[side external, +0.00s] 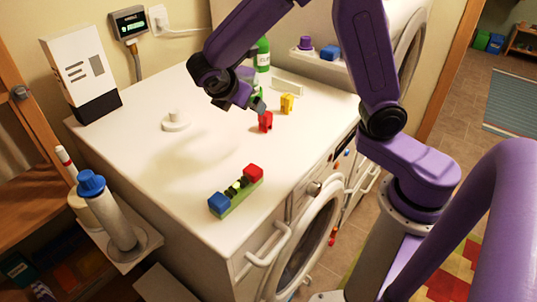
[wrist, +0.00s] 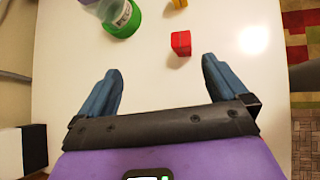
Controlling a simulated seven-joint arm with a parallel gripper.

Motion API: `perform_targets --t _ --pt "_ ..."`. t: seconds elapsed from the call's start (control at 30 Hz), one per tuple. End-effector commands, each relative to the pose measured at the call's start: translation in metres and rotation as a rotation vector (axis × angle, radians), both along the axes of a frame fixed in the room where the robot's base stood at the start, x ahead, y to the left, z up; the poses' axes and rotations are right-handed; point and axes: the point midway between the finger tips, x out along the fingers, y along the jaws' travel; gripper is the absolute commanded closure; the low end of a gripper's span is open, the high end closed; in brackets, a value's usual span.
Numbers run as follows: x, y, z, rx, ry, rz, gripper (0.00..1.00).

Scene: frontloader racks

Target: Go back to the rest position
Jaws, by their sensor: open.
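My gripper (side external: 250,101) is open and empty above the white machine top. In the wrist view its two blue-grey fingers (wrist: 160,85) are spread wide, with only the white surface between them. A red block (side external: 265,122) stands on the top close to the gripper in the side view; in the wrist view the red block (wrist: 181,43) lies beyond the fingertips, apart from them. A green bottle (side external: 262,55) stands behind the gripper and is partly hidden by it; the bottle also shows at the top of the wrist view (wrist: 121,18).
A yellow block (side external: 287,103) stands beyond the red one. A green rack (side external: 238,194) with blue and red end blocks sits near the front edge. A white round knob (side external: 176,121) and a black-and-white box (side external: 82,72) are at left. The middle of the top is clear.

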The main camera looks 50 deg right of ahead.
Motion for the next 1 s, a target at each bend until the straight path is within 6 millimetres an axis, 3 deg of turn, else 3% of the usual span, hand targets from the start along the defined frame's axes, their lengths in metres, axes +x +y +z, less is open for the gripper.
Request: perform_targets --t 0.7,0.83,1.0 --pt "-0.230 0.008 -0.007 0.737 0.011 -0.380 0.00" --pt "-0.256 0.006 -0.008 0.804 0.033 -0.441 0.00" --pt "-0.270 0.005 -0.009 0.836 0.047 -0.474 0.00"
